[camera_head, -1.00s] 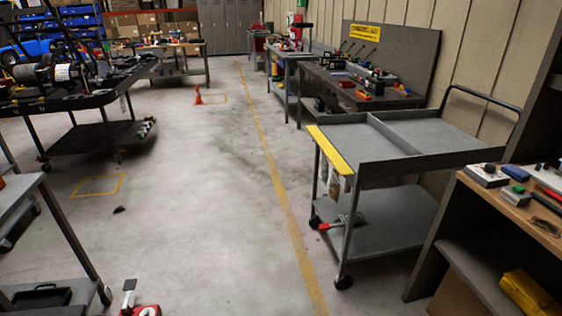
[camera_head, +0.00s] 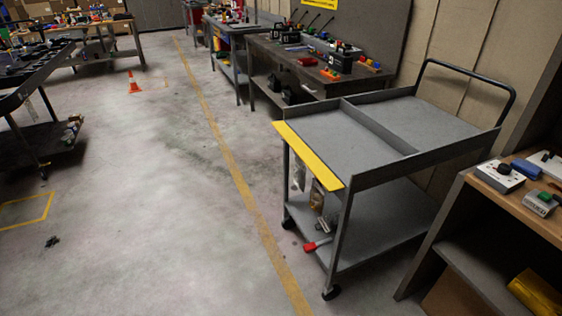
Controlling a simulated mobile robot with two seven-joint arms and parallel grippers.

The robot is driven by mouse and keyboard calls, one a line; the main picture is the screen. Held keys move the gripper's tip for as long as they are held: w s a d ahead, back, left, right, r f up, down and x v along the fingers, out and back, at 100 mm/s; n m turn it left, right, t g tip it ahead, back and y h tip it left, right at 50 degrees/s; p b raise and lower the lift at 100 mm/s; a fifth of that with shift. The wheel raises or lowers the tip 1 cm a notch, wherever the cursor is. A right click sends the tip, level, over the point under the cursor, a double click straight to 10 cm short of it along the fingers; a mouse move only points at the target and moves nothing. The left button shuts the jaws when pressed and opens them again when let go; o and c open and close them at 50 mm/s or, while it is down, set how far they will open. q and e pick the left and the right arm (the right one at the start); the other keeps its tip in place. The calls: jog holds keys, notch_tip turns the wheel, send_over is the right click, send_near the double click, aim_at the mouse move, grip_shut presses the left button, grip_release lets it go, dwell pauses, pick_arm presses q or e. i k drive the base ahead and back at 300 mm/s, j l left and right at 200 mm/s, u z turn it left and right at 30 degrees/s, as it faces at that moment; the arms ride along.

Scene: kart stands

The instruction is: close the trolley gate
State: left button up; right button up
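The grey two-shelf trolley (camera_head: 385,180) stands right of centre, with a black push handle at its far right end. Its top is split by a low divider into two empty compartments. A yellow gate panel (camera_head: 307,155) at its near left end juts outward, about level with the tray top, not upright like the grey side walls. Small bags and a red-handled tool (camera_head: 317,244) show at the left of the trolley, around the lower shelf. Neither of my grippers is in view.
A wooden bench (camera_head: 530,205) with small devices stands close at the right. A dark workbench (camera_head: 300,75) with tools is behind the trolley. An orange cone (camera_head: 134,83) stands on the floor at left. The floor left of the yellow line is mostly clear.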

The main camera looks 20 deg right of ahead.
aim_at(302, 152)
jog(key=i+u, duration=0.1)
jog(key=i, duration=1.25)
jog(key=i+u, duration=0.35)
jog(key=i, duration=0.25)
jog(key=i+l+u, duration=0.15)
jog(key=i+u, duration=0.2)
jog(key=i, duration=0.2)
jog(key=i+z, duration=0.3)
jog(key=i+j+z, duration=0.2)
jog(key=z, duration=3.25)
